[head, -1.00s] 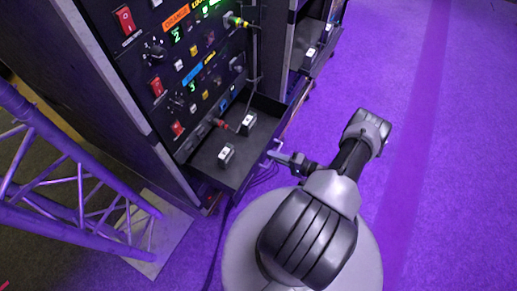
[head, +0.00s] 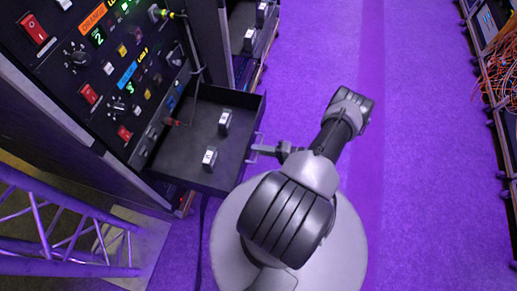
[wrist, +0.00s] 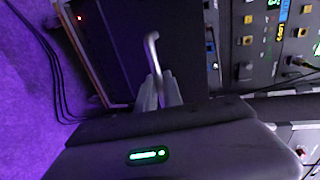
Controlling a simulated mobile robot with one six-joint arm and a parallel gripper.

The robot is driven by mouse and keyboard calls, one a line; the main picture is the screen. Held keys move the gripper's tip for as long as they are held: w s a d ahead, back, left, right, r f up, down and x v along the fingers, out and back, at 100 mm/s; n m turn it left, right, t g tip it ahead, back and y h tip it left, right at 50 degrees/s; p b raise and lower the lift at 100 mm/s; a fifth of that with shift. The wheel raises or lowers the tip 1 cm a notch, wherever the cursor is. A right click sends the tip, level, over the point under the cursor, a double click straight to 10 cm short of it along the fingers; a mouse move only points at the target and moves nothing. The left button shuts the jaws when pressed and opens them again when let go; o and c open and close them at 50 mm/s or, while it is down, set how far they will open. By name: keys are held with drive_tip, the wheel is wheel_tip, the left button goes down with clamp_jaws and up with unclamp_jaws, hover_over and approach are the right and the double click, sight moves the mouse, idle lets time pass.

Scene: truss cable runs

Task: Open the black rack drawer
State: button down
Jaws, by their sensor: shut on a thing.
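The black rack drawer (head: 180,163) stands pulled out from the bottom of the rack in the head view, with its inside showing. Two small black-and-white blocks, one nearer (head: 210,158) and one farther (head: 224,121), are in it. Its pale bar handle (head: 257,138) is on the drawer front. My gripper (head: 256,149) is at this handle and shut on it. In the wrist view, the fingers (wrist: 160,92) close around the lower part of the handle (wrist: 152,48), against the dark drawer front (wrist: 115,45). The exact finger contact is partly hidden.
The rack panel (head: 100,70) above the drawer carries red switches, knobs, lit displays and a yellow plug with a cable (head: 192,50). A purple truss (head: 60,230) stands at lower left. Another open drawer (head: 245,35) is behind. Purple floor (head: 420,150) is clear to the right.

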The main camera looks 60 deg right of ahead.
drive_tip(key=c, duration=1.8)
unclamp_jaws()
drive_tip(key=shift+o, duration=0.2)
drive_tip(key=p+v, duration=0.1)
drive_tip(key=v, duration=1.6)
drive_tip(key=shift+s+p, duration=0.2)
drive_tip(key=shift+p, duration=0.15)
drive_tip(key=shift+d, duration=0.1)
